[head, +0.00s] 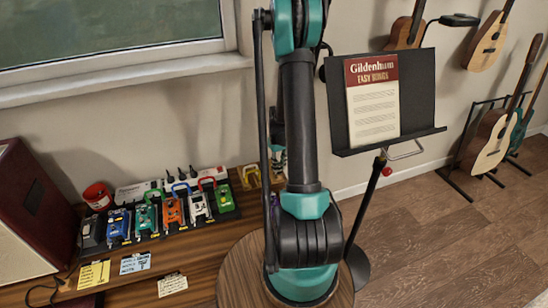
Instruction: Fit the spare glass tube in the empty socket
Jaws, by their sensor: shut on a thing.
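I cannot make out the glass tube or the empty socket in the head view. My own arm fills the middle of the picture from top to bottom and hides part of the bench behind it. My gripper does not show clearly anywhere, so I cannot see what it holds.
A wooden bench (205,285) carries a red cabinet (48,190), a red tin (97,197), several pedals (172,212) and paper notes (135,262). A round wooden top (238,275) is beneath my arm. A music stand (420,95) and guitars (492,140) stand right. Floor (440,250) is clear at lower right.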

